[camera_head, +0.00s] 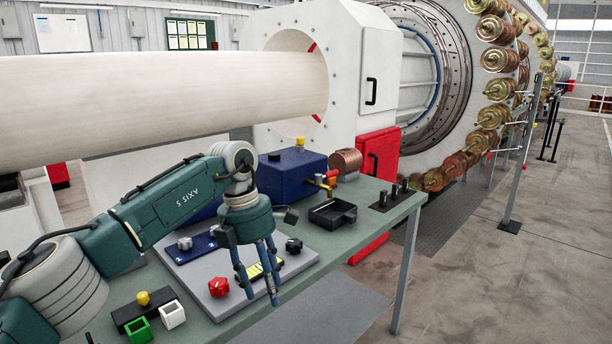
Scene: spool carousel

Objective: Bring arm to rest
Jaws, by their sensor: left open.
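My left arm comes in from the left, over the green-grey workbench (375,215). My left gripper (258,295) hangs from it, pointing down over the light grey panel (288,272) on the bench. Its fingers are apart and no object shows between them. A yellow-marked part (252,269) shows behind the fingers and is partly hidden by them. A red knob (219,287) sits just left of the fingers and a black knob (293,245) to their right. My right gripper is not in view.
A blue box (287,172), a copper spool (346,162) and a black tray (332,213) stand on the bench. Green (139,330) and white (172,314) small boxes are at front left. Behind is a large carousel (425,75) with spools.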

